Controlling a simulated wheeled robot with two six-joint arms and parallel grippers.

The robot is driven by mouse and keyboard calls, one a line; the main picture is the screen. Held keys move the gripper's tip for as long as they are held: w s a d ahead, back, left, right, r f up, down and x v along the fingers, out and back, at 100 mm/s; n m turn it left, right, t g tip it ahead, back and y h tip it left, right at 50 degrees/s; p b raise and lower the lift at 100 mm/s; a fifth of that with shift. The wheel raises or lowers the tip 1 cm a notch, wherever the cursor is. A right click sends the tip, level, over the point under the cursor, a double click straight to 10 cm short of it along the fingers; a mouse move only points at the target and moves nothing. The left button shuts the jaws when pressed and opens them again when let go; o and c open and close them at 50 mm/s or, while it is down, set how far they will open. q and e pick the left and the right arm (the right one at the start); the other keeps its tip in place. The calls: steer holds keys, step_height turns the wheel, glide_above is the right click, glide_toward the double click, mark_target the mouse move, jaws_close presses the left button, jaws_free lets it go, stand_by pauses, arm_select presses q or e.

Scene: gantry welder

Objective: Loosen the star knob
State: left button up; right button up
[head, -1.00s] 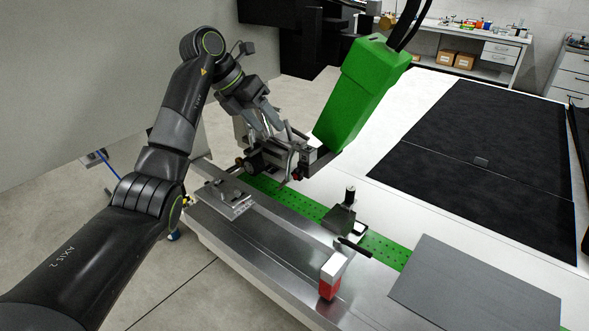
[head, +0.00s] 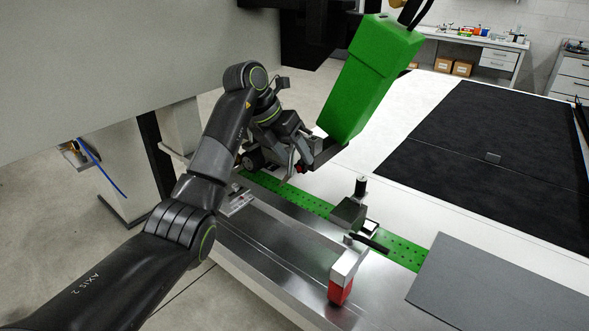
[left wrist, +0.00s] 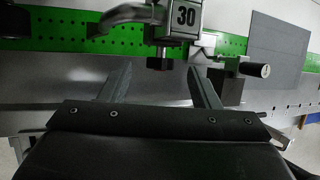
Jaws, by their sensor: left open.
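A dark knob (left wrist: 160,60), which looks like the star knob, sits under a metal block marked 30 (left wrist: 185,16) in the left wrist view. My left gripper (left wrist: 160,77) is open, with one finger on each side of the knob's line. The knob is just beyond and between the fingertips; I cannot tell whether they touch it. My right gripper is not in view.
A green perforated strip (head: 310,203) runs along the metal bench. A black clamp-like fixture (head: 350,210) stands on it, with a red-and-white block (head: 343,278) in front. A grey plate (head: 500,285) lies to the right.

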mark_target(301, 167)
arm_select(q)
steer(key=shift+b+x, duration=0.45)
steer(key=shift+x, duration=1)
steer(key=shift+r, duration=0.1)
steer(key=shift+c, duration=0.2)
steer(key=c, duration=0.9)
